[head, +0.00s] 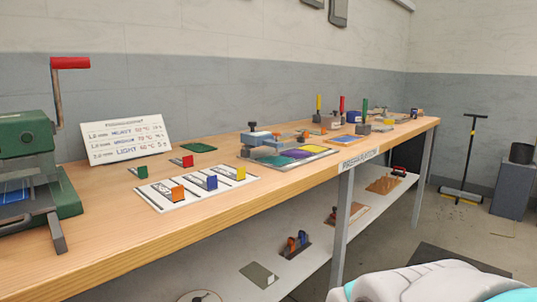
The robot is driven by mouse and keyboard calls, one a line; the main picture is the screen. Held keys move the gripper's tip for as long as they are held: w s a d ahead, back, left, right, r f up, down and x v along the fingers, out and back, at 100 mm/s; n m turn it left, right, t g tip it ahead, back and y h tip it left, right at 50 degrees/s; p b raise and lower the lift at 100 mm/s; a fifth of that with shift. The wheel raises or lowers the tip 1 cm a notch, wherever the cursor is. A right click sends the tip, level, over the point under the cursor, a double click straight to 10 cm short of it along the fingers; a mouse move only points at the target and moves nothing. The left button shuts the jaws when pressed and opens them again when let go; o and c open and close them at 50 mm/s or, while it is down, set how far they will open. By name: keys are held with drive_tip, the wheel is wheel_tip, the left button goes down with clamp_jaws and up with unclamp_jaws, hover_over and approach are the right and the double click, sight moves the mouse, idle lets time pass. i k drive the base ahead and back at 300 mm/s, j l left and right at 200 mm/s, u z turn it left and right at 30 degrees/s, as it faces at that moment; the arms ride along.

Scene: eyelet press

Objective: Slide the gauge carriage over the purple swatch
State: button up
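A board (290,163) with a row of coloured swatches lies on the long wooden bench. A blue-grey block with a dark knob, seemingly the gauge carriage (259,139), stands at the left end of the row, behind the green swatch. The purple swatch looks uncovered. My gripper is not in view; only a white and teal part of my body shows at the bottom right.
A green press (25,150) with a red handle stands at the left. A white card (190,190) with orange, blue and yellow blocks lies in front. Several small tools crowd the bench's far end. A lower shelf (215,275) holds more parts.

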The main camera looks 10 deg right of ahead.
sight(256, 139)
drive_tip(key=i+l, duration=0.1)
drive_tip(key=l, duration=0.3)
drive_tip(key=l+z, duration=0.15)
drive_tip(key=l, duration=0.25)
drive_tip(key=i+l, duration=0.2)
drive_tip(key=l, duration=0.15)
drive_tip(key=i+l+z, duration=0.15)
drive_tip(key=l, duration=0.6)
drive_tip(key=i+l+z, duration=0.15)
drive_tip(key=l, duration=0.2)
